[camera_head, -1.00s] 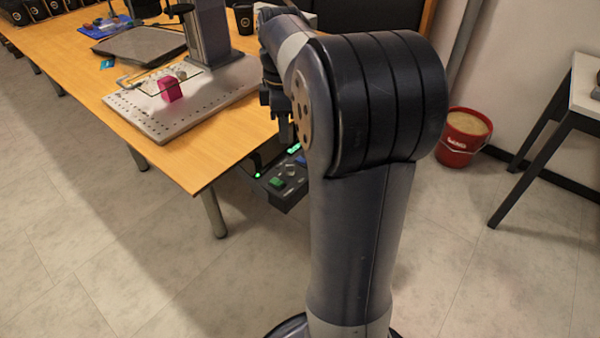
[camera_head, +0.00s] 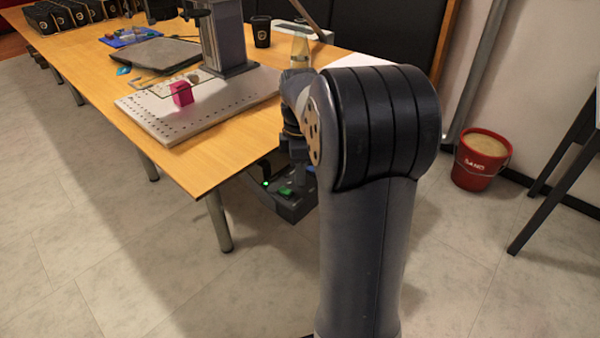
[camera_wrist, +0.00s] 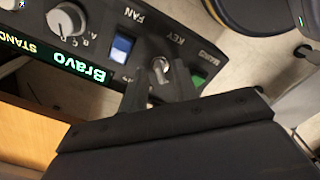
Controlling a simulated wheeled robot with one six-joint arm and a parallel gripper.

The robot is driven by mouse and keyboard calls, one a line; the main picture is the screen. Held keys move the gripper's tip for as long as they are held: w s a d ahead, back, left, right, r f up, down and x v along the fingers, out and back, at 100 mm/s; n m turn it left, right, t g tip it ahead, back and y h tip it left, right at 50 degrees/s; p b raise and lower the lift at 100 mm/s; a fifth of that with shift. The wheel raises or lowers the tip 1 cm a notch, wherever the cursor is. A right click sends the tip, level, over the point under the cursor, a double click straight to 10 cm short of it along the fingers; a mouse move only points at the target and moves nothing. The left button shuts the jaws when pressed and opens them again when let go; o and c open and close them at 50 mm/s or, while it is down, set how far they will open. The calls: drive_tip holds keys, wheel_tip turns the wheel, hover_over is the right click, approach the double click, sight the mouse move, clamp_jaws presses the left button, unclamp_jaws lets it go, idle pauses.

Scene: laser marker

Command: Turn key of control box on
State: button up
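The dark control box (camera_head: 296,207) hangs under the near right corner of the wooden table, with a green light and a green button showing. My arm covers part of it. In the wrist view the control box panel (camera_wrist: 105,122) shows rotated, with labels FAN and KEY, a knob, a blue switch and a lit green display reading "Bravo". The metal key (camera_wrist: 160,66) is by the KEY label. My gripper (camera_wrist: 160,76) is open, its two dark fingertips on either side of the key with small gaps showing. Whether a finger touches the key, I cannot tell.
The wooden table (camera_head: 205,168) carries a perforated plate (camera_head: 150,115) with a pink block (camera_head: 182,94) beside the marker's column. A red sand bucket (camera_head: 478,165) stands on the floor at right.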

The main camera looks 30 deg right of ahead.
clamp_jaws()
idle(0.3)
drive_tip(key=shift+r+m+p, duration=0.1)
drive_tip(key=shift+m+p, duration=0.3)
drive_tip(key=shift+p, duration=0.2)
drive_tip(key=m+p, duration=0.1)
drive_tip(key=p, duration=0.1)
drive_tip(key=shift+r+m+p, duration=0.1)
drive_tip(key=shift+m+p, duration=0.2)
drive_tip(key=shift+m, duration=0.1)
drive_tip(key=m+p, duration=0.3)
drive_tip(key=shift+m, duration=0.4)
drive_tip(key=m+p, duration=0.4)
drive_tip(key=m, duration=0.2)
drive_tip(key=shift+p, duration=0.35)
drive_tip(key=m, duration=0.2)
drive_tip(key=m+p, duration=0.2)
drive_tip(key=m, duration=0.1)
drive_tip(key=shift+f+m, duration=0.25)
drive_tip(key=shift+m, duration=0.05)
